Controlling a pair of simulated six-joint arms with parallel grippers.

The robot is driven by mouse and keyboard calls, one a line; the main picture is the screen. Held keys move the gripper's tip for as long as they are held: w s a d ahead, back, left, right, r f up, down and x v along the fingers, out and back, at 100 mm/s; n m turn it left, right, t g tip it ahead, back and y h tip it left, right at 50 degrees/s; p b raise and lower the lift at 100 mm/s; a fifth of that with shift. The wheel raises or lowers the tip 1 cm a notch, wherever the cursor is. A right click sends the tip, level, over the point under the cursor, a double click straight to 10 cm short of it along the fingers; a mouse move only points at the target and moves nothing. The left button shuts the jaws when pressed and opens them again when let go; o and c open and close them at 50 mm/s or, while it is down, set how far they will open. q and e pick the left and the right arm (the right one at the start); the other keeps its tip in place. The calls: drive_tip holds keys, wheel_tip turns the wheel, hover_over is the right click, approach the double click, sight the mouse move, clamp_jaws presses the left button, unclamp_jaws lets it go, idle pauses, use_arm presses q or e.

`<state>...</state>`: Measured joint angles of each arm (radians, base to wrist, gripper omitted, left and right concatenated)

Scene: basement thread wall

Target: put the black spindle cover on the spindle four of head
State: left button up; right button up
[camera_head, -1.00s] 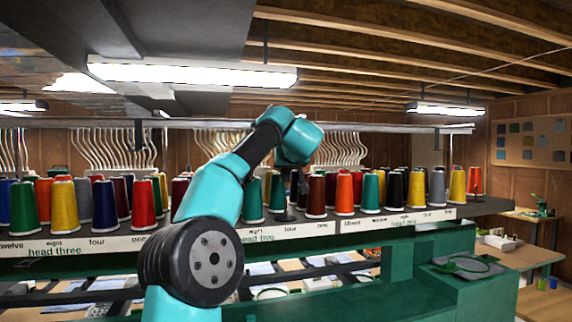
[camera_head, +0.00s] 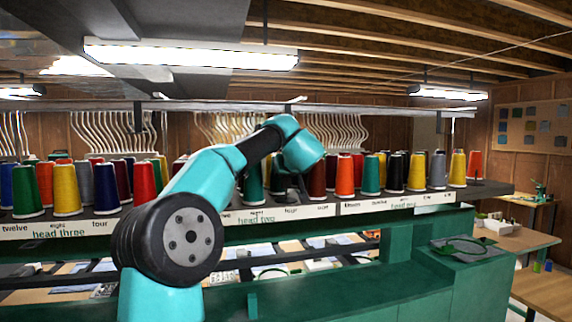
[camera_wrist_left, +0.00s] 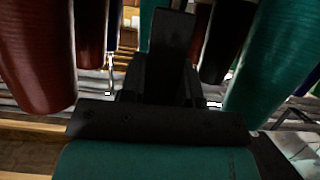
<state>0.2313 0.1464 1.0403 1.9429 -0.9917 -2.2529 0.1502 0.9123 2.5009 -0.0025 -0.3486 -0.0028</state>
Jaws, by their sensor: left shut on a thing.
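My left gripper (camera_head: 284,184) hangs among the spools at the thread rack, above the "four" label (camera_head: 291,212) of head two. It is shut on a dark thing, taken as the black spindle cover; cover and black fingers blend together, so its outline is unclear. In the left wrist view the black gripper (camera_wrist_left: 172,45) stands between a maroon spool (camera_wrist_left: 35,55) at left and a teal spool (camera_wrist_left: 275,60) at right, with a black spool (camera_wrist_left: 228,40) behind. The spindle itself is hidden, and I cannot tell whether the cover touches it. My right gripper is not in view.
Close on the rack are a teal spool (camera_head: 252,184) left of my gripper and a maroon spool (camera_head: 317,180) right of it. The white label strip (camera_head: 370,207) runs along the rack's front edge. Green machine parts (camera_head: 440,270) stand below; open air lies in front.

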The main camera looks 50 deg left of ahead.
sight(287, 179)
use_arm(q)
drive_tip(key=shift+f, duration=1.3)
drive_tip(key=shift+f, duration=0.25)
drive_tip(key=o, duration=1)
drive_tip(key=shift+c, duration=0.2)
drive_tip(key=v, duration=1.7)
drive_tip(key=shift+r, duration=0.15)
drive_tip(key=shift+d, duration=0.1)
